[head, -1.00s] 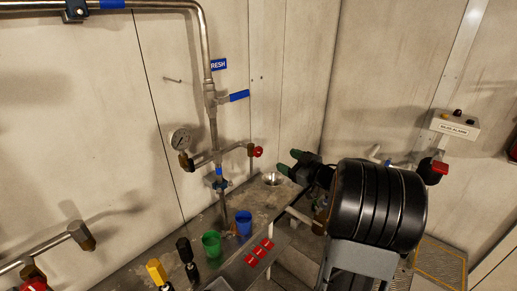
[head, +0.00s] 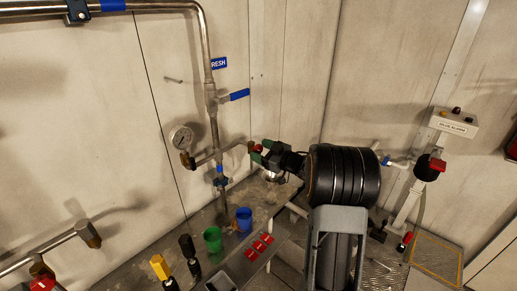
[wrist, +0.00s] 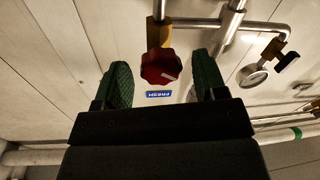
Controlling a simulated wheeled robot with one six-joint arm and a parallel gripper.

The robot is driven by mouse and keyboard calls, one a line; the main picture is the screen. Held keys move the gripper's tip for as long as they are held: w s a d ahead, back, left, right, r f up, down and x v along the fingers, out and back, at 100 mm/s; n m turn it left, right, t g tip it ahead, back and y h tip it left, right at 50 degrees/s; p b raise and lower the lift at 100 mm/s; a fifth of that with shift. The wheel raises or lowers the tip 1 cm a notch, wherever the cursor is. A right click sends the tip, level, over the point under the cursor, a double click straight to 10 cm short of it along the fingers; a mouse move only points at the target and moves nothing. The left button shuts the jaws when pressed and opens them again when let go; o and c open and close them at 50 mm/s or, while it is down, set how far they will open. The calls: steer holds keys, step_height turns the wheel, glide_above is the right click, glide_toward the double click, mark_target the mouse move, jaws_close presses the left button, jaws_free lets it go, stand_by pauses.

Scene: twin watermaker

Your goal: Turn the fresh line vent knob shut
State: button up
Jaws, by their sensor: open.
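The red vent knob (head: 257,149) sits on the end of a short brass-ended side branch of the fresh line, partly hidden by my gripper in the head view. In the wrist view the knob (wrist: 161,68) is faceted, with a pale mark on its face. My gripper (head: 262,151) has green fingertips and is open at the knob. In the wrist view the knob lies between the two fingertips (wrist: 163,78), with a gap on either side; I see no contact. How deep it sits between them I cannot tell. The blue FRESH label (head: 219,63) is on the wall.
An alarm box (head: 454,123) is at the right.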

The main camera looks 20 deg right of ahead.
steer(key=shift+x, duration=0.75)
steer(key=shift+c, duration=0.5)
steer(key=c, duration=0.8)
steer(key=shift+r+m+p, duration=0.35)
steer(key=shift+m+p, duration=0.55)
steer(key=shift+p, duration=0.3)
steer(key=shift+m+p, duration=0.45)
steer(key=shift+m, duration=0.15)
steer(key=shift+f+m+p, duration=0.3)
steer(key=shift+m+p, duration=0.05)
steer(key=shift+m, duration=0.45)
